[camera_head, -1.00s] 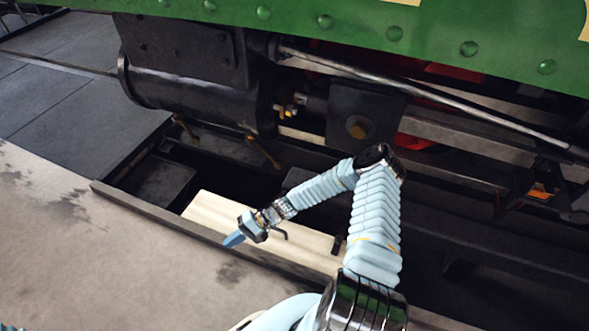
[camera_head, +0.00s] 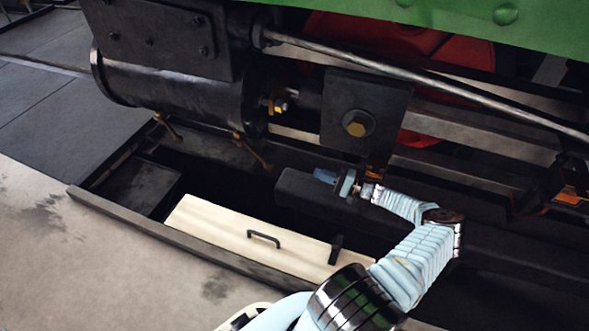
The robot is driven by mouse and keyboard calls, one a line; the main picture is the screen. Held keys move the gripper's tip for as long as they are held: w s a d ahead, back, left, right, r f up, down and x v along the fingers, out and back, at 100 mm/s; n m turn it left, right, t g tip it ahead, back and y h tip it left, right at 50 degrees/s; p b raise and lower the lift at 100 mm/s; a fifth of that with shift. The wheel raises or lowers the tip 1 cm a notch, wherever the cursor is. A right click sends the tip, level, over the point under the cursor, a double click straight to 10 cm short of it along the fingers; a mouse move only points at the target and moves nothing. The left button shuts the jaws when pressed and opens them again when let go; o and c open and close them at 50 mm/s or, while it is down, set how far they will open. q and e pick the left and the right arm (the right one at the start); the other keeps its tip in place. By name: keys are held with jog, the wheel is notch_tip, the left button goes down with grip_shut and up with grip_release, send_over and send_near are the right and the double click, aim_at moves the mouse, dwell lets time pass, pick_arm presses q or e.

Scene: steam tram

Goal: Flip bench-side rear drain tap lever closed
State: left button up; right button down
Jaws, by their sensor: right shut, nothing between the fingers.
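A black cylinder (camera_head: 170,75) hangs under the green side panel. Two brass drain tap levers stick out below it. The left one (camera_head: 167,128) is near the cylinder's left end. The right one (camera_head: 252,151) is near its right end, on the side of the crosshead, and slants down to the right. My right gripper (camera_head: 322,175) is shut and empty, with its blue fingertips pointing left. In the picture it is to the right of the right lever and slightly lower, with a clear gap between them. My left gripper is out of view.
A pale board (camera_head: 215,228) with a black handle (camera_head: 264,238) lies in the dark pit below. A black block with a brass bolt (camera_head: 357,123) stands above my gripper. A long steel rod (camera_head: 430,83) runs across. Paved floor (camera_head: 70,240) is open at the left.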

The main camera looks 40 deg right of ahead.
jog(key=s+a+b+x, duration=0.1)
jog(key=a+x, duration=0.1)
jog(key=x, duration=1)
jog(key=shift+a+r, duration=0.25)
jog(key=shift+a, duration=0.15)
